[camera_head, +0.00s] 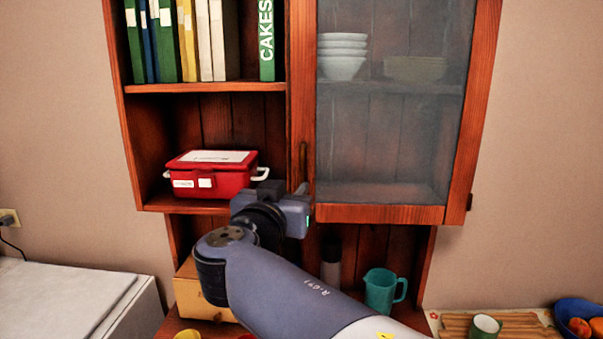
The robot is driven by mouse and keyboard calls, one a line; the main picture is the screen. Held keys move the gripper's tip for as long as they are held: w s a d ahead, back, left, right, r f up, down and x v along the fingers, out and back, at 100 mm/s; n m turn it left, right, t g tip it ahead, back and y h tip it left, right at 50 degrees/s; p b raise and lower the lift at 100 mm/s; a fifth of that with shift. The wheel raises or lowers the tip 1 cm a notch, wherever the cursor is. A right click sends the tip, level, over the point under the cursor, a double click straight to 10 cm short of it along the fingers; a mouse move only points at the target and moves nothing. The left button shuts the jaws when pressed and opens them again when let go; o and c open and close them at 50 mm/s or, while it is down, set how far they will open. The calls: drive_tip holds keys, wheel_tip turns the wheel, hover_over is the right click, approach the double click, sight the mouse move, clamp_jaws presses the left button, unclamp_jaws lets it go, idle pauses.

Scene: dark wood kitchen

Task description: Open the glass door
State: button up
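The glass door (390,140) is the right part of the wall cabinet, with a reddish wood frame and a hazy pane. It looks shut, with a hinge at its lower right. Its dark upright handle (303,162) is on the left frame, near the bottom. My gripper (288,190) is just below the handle, at the lower left corner of the door. Its tips are close to the handle's lower end, but I cannot tell whether they touch it. The fingers are small and partly hidden by the gripper body, so their opening is unclear.
Left of the door are open shelves with books (200,40) and a red box (211,172). Below stand a teal jug (381,290), a wooden box (197,292) and a green cup (485,326). A blue fruit bowl (574,311) is at right. White bowls (342,56) stand behind the glass.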

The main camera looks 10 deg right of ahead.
sight(302, 175)
drive_tip(key=p+x, duration=0.2)
drive_tip(key=x, duration=0.5)
drive_tip(key=shift+w+d, duration=0.1)
drive_tip(key=shift+w, duration=0.05)
clamp_jaws()
idle(0.4)
